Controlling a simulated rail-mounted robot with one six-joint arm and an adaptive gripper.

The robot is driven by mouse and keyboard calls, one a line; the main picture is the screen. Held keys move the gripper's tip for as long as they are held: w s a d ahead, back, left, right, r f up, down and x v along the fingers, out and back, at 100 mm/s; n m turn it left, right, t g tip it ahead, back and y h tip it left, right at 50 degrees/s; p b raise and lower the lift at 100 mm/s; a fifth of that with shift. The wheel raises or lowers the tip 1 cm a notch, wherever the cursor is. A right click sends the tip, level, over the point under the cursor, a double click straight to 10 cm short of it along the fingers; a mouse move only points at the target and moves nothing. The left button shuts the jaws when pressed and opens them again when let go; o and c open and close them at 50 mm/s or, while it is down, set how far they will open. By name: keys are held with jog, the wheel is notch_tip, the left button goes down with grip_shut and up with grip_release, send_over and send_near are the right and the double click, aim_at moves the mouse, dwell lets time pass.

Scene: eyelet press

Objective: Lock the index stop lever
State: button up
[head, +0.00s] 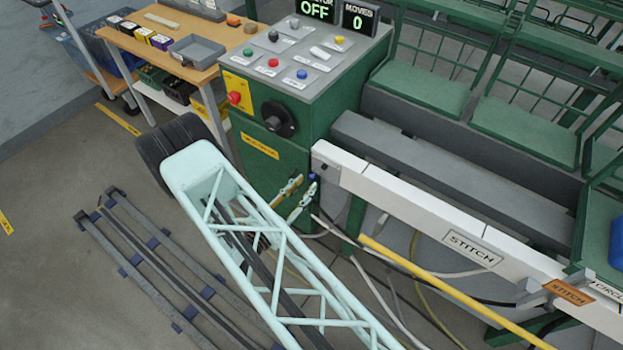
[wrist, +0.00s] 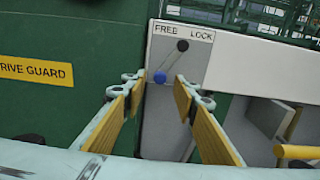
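The index stop lever (wrist: 172,62) is on a pale plate (wrist: 199,62) marked FREE and LOCK in the wrist view. It slants down-left from a dark round pivot to a blue knob (wrist: 160,77), which lies below the word FREE. My gripper (wrist: 159,80) is open, its two yellow-padded fingers apart with the knob showing between their tips. Whether a finger touches the knob I cannot tell. In the head view my gripper (head: 305,184) is at the left end of the white rail, close to the blue knob (head: 312,177); the lever itself is too small to make out.
The green control cabinet (head: 262,150) stands left of the lever, with a yellow DRIVE GUARD label (wrist: 37,71). The white rail (head: 415,215) marked STITCH runs right. A yellow bar (head: 440,285) and cables lie below it. A wooden bench (head: 165,50) stands behind left.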

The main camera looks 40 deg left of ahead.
aim_at(310, 179)
jog(key=shift+w, duration=2.3)
grip_shut()
